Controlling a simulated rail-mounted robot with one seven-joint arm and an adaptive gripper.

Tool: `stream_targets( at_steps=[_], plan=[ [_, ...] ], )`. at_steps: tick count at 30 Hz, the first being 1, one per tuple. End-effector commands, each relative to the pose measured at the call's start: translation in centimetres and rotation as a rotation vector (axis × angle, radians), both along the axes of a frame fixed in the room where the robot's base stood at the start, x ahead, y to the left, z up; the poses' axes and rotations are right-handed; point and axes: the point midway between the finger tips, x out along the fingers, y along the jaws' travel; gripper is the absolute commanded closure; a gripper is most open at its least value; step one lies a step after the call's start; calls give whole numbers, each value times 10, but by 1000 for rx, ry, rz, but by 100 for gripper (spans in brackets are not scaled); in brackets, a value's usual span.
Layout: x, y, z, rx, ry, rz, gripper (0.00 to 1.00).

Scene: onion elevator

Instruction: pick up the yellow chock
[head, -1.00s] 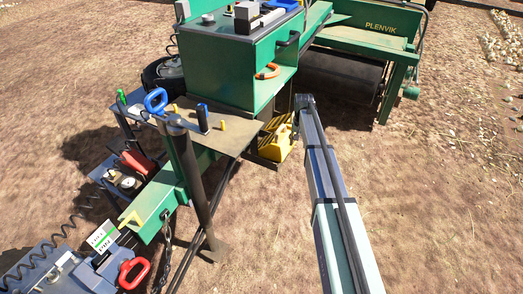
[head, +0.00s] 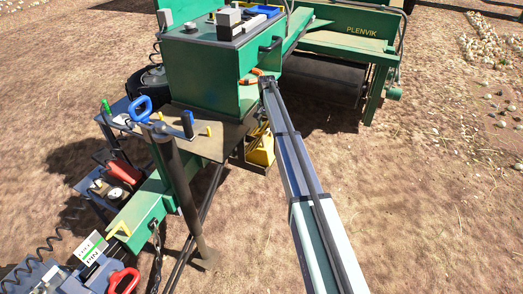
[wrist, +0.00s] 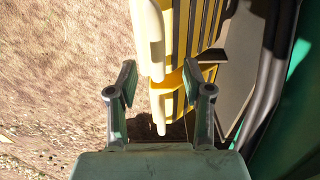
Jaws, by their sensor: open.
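The yellow chock (head: 261,150) sits in a holder below the green machine's side in the head view, partly hidden by my arm. In the wrist view, ribbed yellow chock bodies with cream handles show, one upper (wrist: 183,28) and one lower (wrist: 171,98). My gripper (wrist: 160,84) is open. Its fingers stand apart on the left and right of the cream handle parts. I cannot tell whether the handle is between the pads in depth or beyond them. Neither finger visibly touches it. The gripper is hidden in the head view.
Bare soil (wrist: 60,70) is open on the left. A green box (head: 207,75) and a post (head: 180,190) stand near the chock in the head view.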

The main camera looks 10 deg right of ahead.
Motion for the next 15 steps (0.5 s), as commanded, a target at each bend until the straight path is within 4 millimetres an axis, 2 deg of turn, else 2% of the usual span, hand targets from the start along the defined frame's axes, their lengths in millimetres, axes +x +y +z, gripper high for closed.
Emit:
stream_targets(
  at_steps=[7,15],
  plan=[
    [-1,-1,-15,0,0,0,49],
    [-2,-3,-50,1,1,1,49]
  ],
)
